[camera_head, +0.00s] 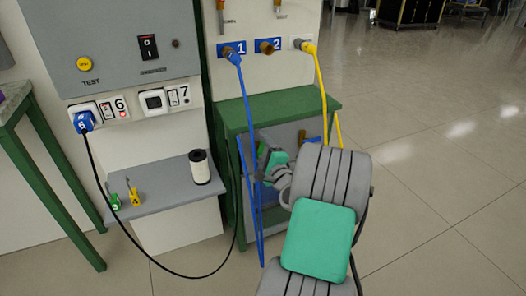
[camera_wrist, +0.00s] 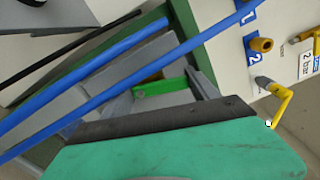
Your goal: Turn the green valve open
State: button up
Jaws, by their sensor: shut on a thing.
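My gripper (camera_head: 262,160) reaches into the open front of the green-framed stand, its fingers pointing left. In the wrist view, a bright green part (camera_wrist: 160,88), seemingly the green valve's handle, lies just beyond my teal gripper body, between grey parts that look like the fingers. My gripper is shut on it, as far as I can tell. The contact is partly hidden by the gripper's dark edge. The valve's body and the handle's exact angle cannot be made out.
A blue hose (camera_head: 245,100) hangs from port 1 close in front of my gripper and crosses the wrist view (camera_wrist: 140,80). A yellow hose (camera_head: 320,75) hangs at the right. A grey shelf (camera_head: 160,197) with a spool (camera_head: 200,167) stands left.

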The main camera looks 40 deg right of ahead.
jog(key=shift+w+a+n+b, duration=0.1)
jog(key=shift+a+n+b, duration=0.15)
jog(key=shift+n, duration=0.5)
jog(key=shift+w+a+n+b, duration=0.1)
jog(key=shift+n+b, duration=0.25)
jog(key=shift+n, duration=0.4)
jog(key=o, duration=1.4)
jog(key=shift+c, duration=0.2)
